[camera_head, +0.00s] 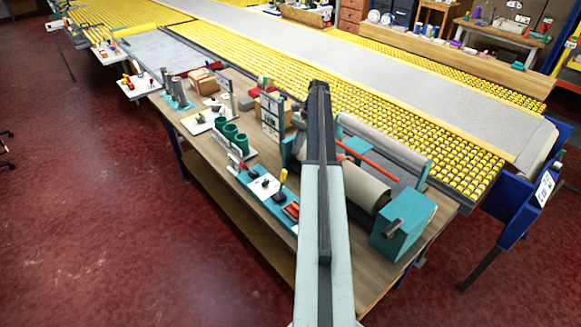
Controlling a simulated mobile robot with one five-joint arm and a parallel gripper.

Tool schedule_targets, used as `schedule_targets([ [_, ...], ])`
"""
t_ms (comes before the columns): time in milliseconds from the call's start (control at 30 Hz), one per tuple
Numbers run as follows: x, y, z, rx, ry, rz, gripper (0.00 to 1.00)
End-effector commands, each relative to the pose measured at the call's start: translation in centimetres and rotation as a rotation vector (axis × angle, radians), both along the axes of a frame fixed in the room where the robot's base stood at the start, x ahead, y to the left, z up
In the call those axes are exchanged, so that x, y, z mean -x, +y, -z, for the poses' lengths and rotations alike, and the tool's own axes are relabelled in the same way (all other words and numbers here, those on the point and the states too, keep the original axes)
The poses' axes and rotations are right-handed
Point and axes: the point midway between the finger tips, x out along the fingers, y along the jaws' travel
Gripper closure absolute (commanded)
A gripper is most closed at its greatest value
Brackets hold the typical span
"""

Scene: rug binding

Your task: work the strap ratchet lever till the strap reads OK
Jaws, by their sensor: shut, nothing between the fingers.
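My arm reaches up the middle of the picture over the workbench (222,172). Its dark far end lies over the bench's back edge, and my gripper itself cannot be made out. I cannot tell for sure which item is the strap ratchet. A teal base plate (262,199) at the bench's front edge carries a white panel and an upright lever with a yellow grip (283,177). Orange-red pieces (292,210) lie beside it, partly by my arm. No strap and no OK reading are legible. Whatever lies directly behind my arm is hidden.
A teal roller machine (403,228) with a beige roll (360,186) stands right of my arm. Green cups (230,131) and small stands fill the bench to the left. A yellow roller conveyor (420,140) runs behind. The red floor (110,190) in front is clear.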

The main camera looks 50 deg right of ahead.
Motion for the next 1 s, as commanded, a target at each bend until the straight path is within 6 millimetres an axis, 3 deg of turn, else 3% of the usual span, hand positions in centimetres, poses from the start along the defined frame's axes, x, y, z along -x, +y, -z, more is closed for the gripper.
schedule_targets([
  [33,0.7,-2.4,-0.4,-0.015,0.009,0.046,1.00],
  [67,1.2,-3.2,-0.5,-0.023,0.014,0.066,1.00],
  [200,2.2,-4.6,-0.6,-0.037,0.022,0.107,1.00],
  [633,2.3,-4.0,0.5,-0.035,0.021,0.104,1.00],
  [1000,2.0,-0.7,6.9,-0.035,0.022,0.103,1.00],
])
